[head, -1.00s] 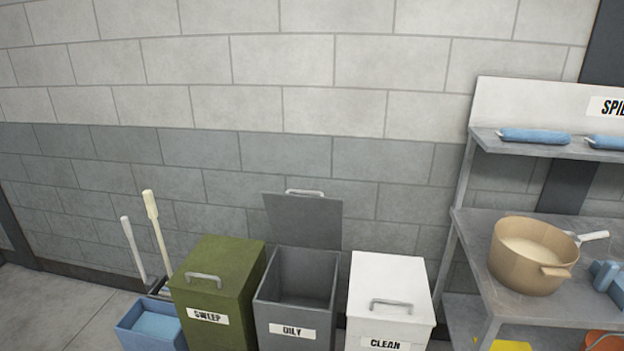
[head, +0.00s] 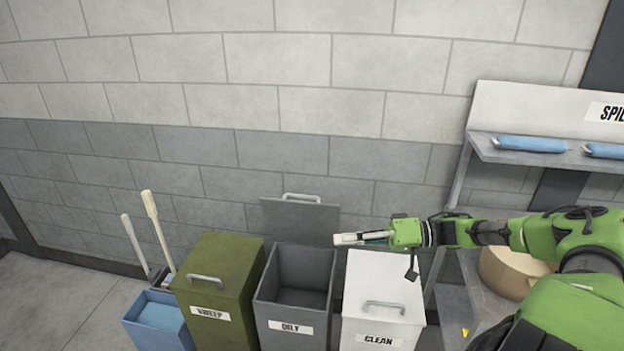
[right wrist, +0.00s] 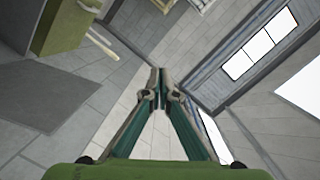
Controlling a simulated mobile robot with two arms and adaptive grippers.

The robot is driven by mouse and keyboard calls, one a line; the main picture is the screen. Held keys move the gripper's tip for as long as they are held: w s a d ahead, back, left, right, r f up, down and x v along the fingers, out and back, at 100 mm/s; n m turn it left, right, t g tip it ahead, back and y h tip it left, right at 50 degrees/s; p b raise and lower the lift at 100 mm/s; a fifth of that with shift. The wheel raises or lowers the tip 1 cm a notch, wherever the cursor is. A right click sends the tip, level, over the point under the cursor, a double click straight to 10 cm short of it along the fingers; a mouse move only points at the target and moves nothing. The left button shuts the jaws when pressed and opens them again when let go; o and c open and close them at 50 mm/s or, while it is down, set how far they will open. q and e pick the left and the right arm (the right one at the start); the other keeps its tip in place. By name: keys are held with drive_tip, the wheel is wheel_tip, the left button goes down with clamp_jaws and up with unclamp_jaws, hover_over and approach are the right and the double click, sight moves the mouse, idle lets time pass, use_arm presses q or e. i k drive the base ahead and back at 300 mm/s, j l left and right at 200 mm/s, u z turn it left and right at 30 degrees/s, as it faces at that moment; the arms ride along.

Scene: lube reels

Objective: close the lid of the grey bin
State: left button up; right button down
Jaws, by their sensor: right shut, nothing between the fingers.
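The grey bin (head: 292,328) stands between two other bins and carries the label OILY. Its lid (head: 300,222) is open, standing upright at the back near the wall, with a handle (head: 301,197) on its top edge. The inside of the bin looks empty as far as I can see. My right gripper (head: 340,240) is shut and empty, pointing left. In the head view it appears at the lid's right edge; I cannot tell whether it touches the lid. In the right wrist view the fingers (right wrist: 158,88) are together with nothing between them. My left gripper is not in view.
A green SWEEP bin (head: 222,270) stands to the left and a white CLEAN bin (head: 385,285) to the right, both closed. A blue bucket (head: 160,335) is at far left. A metal shelf (head: 480,148) and a tan pot (head: 503,272), partly behind my arm, are at right.

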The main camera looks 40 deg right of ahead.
sight(316, 224)
drive_tip(key=i+l, duration=0.3)
drive_tip(key=l, duration=0.15)
drive_tip(key=i+l, duration=0.65)
drive_tip(key=l, duration=0.25)
